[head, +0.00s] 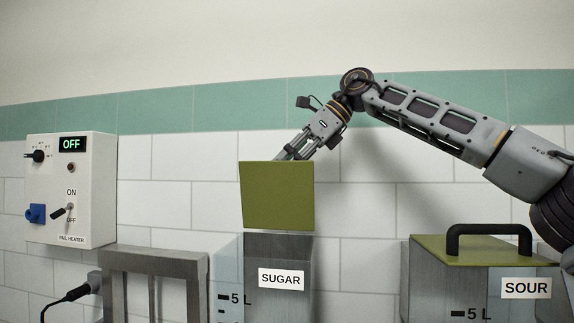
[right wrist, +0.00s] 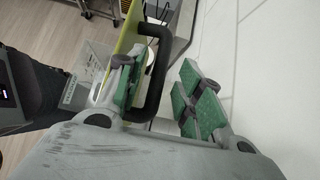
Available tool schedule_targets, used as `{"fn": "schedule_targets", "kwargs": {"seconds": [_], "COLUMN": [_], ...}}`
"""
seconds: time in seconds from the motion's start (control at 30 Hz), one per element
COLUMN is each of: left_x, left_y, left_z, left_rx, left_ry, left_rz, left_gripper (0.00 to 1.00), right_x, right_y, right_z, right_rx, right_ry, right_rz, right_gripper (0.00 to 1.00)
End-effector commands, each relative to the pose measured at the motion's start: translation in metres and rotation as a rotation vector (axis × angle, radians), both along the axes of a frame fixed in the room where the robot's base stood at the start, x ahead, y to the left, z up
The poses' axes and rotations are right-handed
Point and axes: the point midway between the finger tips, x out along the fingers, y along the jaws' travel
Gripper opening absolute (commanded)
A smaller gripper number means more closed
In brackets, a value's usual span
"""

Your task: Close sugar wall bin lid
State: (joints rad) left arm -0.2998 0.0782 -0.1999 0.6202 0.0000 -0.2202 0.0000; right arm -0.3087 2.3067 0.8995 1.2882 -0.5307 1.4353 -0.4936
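The SUGAR bin (head: 279,255) is a grey wall bin with a labelled front. Its olive-green lid (head: 276,195) stands raised, nearly upright, above the bin's opening. My right gripper (head: 290,155) reaches down behind the lid, and its fingertips are hidden by it in the head view. In the right wrist view, the lid (right wrist: 130,38) shows edge-on with its black handle (right wrist: 159,70). My right gripper (right wrist: 164,66) is open there. One green-padded finger lies between lid and handle, and the other is apart on the handle's outer side. My left gripper is not in view.
The SOUR bin (head: 525,288), with its lid (head: 485,250) down, stands to the right. A pail heater control box (head: 70,190) hangs on the wall at left. A grey metal frame (head: 153,262) stands left of the SUGAR bin. The tiled wall is close behind.

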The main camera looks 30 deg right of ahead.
Motion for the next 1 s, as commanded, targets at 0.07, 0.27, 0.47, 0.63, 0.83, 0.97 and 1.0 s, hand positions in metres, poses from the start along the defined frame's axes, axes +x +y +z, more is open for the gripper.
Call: {"fn": "schedule_targets", "kwargs": {"seconds": [0.07,0.27,0.47,0.63,0.83,0.97,1.0], "left_x": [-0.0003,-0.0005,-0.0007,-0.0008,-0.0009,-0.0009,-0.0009], "left_y": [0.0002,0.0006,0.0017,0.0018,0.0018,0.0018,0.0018], "left_z": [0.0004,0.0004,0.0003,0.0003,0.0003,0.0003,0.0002], "left_rx": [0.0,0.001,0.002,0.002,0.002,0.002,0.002], "left_ry": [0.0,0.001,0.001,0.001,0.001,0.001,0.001], "left_rz": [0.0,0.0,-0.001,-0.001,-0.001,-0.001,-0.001], "left_gripper": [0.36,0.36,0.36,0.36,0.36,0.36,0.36], "right_x": [0.0012,0.0021,0.0022,0.0021,0.0021,0.0021,0.002], "right_y": [0.0018,0.0032,0.003,0.003,0.0031,0.0031,0.0029], "right_z": [-0.0023,-0.0041,-0.004,-0.004,-0.0038,-0.0038,-0.0038], "right_rx": [0.0,0.0,0.0,0.0,0.0,0.0,0.0], "right_ry": [0.001,0.0,0.001,0.001,0.0,0.0,-0.001], "right_rz": [0.001,0.0,0.001,0.001,0.0,0.0,0.001], "right_gripper": [0.36,0.36,0.29,0.07,0.0,0.0,0.0]}}
